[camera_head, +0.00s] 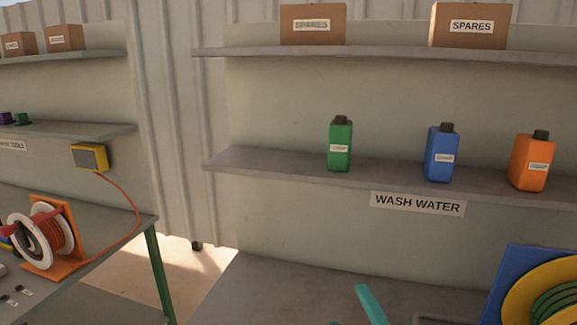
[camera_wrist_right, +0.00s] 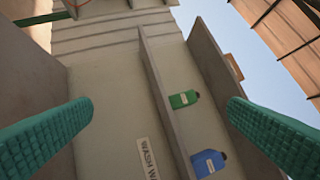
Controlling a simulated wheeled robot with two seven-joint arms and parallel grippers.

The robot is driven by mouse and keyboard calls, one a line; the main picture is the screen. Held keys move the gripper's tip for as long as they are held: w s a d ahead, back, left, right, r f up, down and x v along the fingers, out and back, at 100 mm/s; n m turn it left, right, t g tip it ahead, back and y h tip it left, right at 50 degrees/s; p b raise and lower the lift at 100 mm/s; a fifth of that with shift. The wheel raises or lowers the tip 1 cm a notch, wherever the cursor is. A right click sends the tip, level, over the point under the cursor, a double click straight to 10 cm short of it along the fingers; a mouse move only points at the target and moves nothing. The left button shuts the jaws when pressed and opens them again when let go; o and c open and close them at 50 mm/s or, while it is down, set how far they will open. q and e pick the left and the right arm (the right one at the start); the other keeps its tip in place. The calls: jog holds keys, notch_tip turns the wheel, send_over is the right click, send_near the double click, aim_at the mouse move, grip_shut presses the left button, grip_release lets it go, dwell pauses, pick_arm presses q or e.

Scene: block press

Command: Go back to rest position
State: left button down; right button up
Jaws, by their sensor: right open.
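My right gripper (camera_wrist_right: 161,106) shows in the right wrist view as two teal ridged fingers spread wide apart, with nothing between them. My left gripper is in neither view.
Green (camera_head: 340,144), blue (camera_head: 441,153) and orange (camera_head: 532,161) bottles stand on the wash water shelf (camera_head: 270,170). A blue-framed yellow reel (camera_head: 507,285) stands at lower right. Another bench at left holds an orange-framed cable reel (camera_head: 66,232).

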jog(key=s+d+f+m+g+h, duration=0.35)
jog(key=f+m, duration=0.25)
jog(key=f, duration=0.2)
jog(key=s+d+f+m+g+h, duration=0.25)
jog(key=d+f+m+g, duration=0.25)
jog(key=f, duration=0.3)
jog(key=s+d+f+m+g, duration=0.2)
jog(key=s+f+m+g, duration=0.5)
jog(key=s+f, duration=0.55)
notch_tip(320, 180, down, 22)
jog(key=s+n+g, duration=0.2)
jog(key=s+d+f+g, duration=0.1)
jog(key=s+d+f, duration=0.1)
jog(key=s+f, duration=1.5)
jog(key=shift+s+d+f+y, duration=0.2)
jog(key=shift+d+y, duration=0.1)
jog(key=shift+d, duration=0.1)
jog(key=shift+g, duration=0.25)
jog(key=shift+c, duration=0.2)
